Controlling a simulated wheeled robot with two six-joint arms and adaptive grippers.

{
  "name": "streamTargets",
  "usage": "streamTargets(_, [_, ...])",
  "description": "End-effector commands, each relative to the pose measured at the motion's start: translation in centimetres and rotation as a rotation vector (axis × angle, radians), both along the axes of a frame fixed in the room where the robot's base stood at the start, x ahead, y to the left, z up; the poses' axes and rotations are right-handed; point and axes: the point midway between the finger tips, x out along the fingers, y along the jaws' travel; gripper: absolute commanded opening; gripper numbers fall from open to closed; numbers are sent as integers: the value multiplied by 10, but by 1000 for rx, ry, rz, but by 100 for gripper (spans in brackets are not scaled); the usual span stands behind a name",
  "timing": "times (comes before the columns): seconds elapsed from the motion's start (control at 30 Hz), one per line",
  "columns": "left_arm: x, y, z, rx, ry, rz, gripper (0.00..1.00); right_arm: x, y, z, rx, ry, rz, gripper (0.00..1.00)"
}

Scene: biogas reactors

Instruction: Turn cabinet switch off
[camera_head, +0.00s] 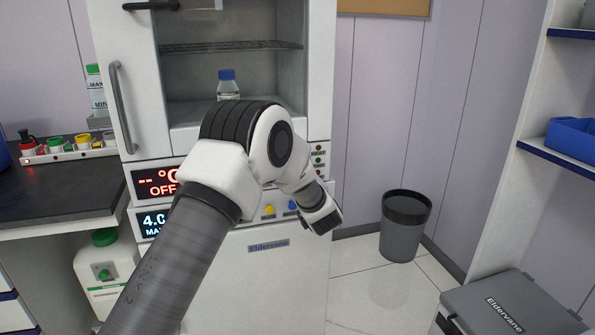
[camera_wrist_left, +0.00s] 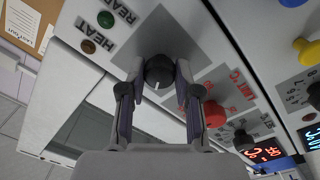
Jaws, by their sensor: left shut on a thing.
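In the left wrist view a round black knob (camera_wrist_left: 158,69) with a white mark sits on a grey plate on the white cabinet panel. The mark points toward the bottom of the picture. My left gripper (camera_wrist_left: 161,82) is shut on this knob, one finger on either side. In the head view my left arm crosses the front of the cabinet (camera_head: 320,100), and its wrist hides the gripper and the knob. A red display (camera_head: 156,183) on the cabinet reads "-- °C" and "OFF". My right gripper is in neither view.
A blue-capped bottle (camera_head: 228,85) stands inside the cabinet. A grey bin (camera_head: 402,235) stands on the floor to the right.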

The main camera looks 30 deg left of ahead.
Motion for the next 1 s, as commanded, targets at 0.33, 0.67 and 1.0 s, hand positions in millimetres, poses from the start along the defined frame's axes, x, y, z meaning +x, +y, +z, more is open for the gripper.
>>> streamTargets(0.33, [0,0,0,1,0,-1,57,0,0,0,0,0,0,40])
streamTargets(0.67, [-9,-12,0,2,1,-3,57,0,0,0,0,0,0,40])
streamTargets(1.0, [-64,-74,-3,5,2,-4,57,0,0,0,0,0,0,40])
